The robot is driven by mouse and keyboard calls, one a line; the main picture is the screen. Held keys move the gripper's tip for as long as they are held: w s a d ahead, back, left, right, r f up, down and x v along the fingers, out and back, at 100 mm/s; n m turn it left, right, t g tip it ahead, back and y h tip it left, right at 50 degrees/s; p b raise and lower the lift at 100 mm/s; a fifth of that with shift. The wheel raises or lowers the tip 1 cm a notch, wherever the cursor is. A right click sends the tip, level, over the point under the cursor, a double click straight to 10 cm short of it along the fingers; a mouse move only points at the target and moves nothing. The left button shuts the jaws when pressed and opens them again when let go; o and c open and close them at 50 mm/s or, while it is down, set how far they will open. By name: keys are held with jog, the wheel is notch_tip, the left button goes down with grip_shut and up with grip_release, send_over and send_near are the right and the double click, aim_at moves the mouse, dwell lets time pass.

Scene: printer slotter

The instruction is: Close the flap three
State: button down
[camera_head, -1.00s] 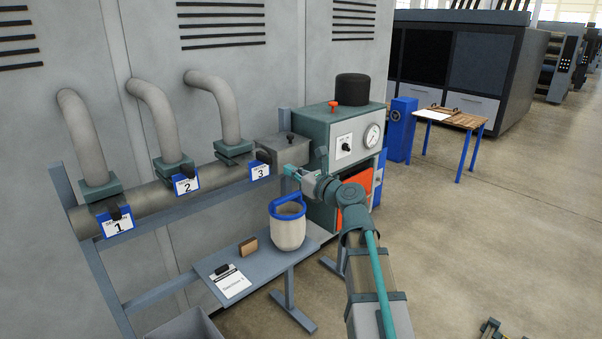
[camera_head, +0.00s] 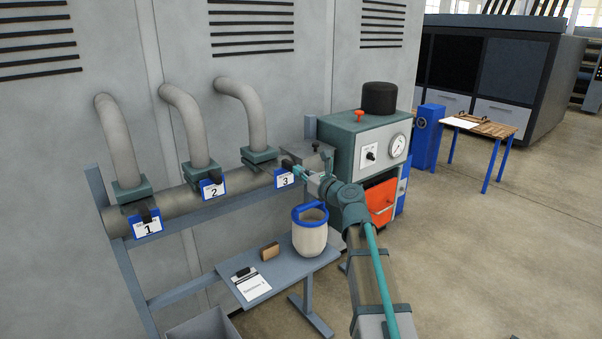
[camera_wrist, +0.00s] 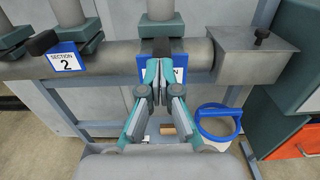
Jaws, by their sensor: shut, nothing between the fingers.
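Flap three's black handle (camera_head: 287,165) sits above the blue-framed section 3 label (camera_head: 284,178) on the grey horizontal pipe. In the wrist view the handle (camera_wrist: 161,48) is just beyond my fingertips, and the label (camera_wrist: 177,76) is partly hidden behind my fingers. My gripper (camera_head: 299,172) is shut and empty, right at the flap; I cannot tell whether it touches the handle. In the wrist view my gripper (camera_wrist: 161,66) points straight toward the handle. Whether the flap is open or shut is hard to tell.
The section 1 label (camera_head: 147,228) and section 2 label (camera_head: 213,188) are on the pipe to the left. A grey box (camera_head: 307,154) and the teal machine (camera_head: 345,150) stand to the right. A white bucket with blue rim (camera_head: 309,238) stands on the shelf (camera_head: 286,265) below.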

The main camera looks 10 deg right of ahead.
aim_at(285, 160)
jog(key=x, duration=0.8)
jog(key=shift+w+p, duration=0.1)
jog(key=shift+p, duration=0.25)
jog(key=b+v, duration=0.2)
jog(key=v, duration=1.3)
jog(key=s+a+f+n+g+h, duration=0.1)
jog(key=s+f+n+g, duration=0.5)
jog(key=f, duration=0.8)
jog(key=s+a+f+n+g+h, duration=0.1)
jog(key=s+f+n+g+h, duration=0.15)
jog(key=f+n, duration=0.9)
jog(key=s+f+n+g, duration=0.3)
jog(key=s+f+n, duration=0.15)
jog(key=f, duration=1.15)
jog(key=s+f+n+g+h, duration=0.3)
jog(key=s+f+n+g, duration=0.2)
jog(key=s+f, duration=1.2)
jog(key=s+f+n+g, duration=0.1)
jog(key=s+f, duration=0.3)
jog(key=s, duration=0.4)
jog(key=s+f+n+g+h, duration=0.1)
jog(key=s+f+g, duration=0.2)
jog(key=s, duration=0.6)
jog(key=s+a+f+n+g, duration=0.1)
jog(key=s+f, duration=0.3)
jog(key=s, duration=0.5)
jog(key=shift+f+n+g+h+b, duration=0.35)
jog(key=shift+g+b, duration=0.1)
jog(key=shift+g, duration=0.2)
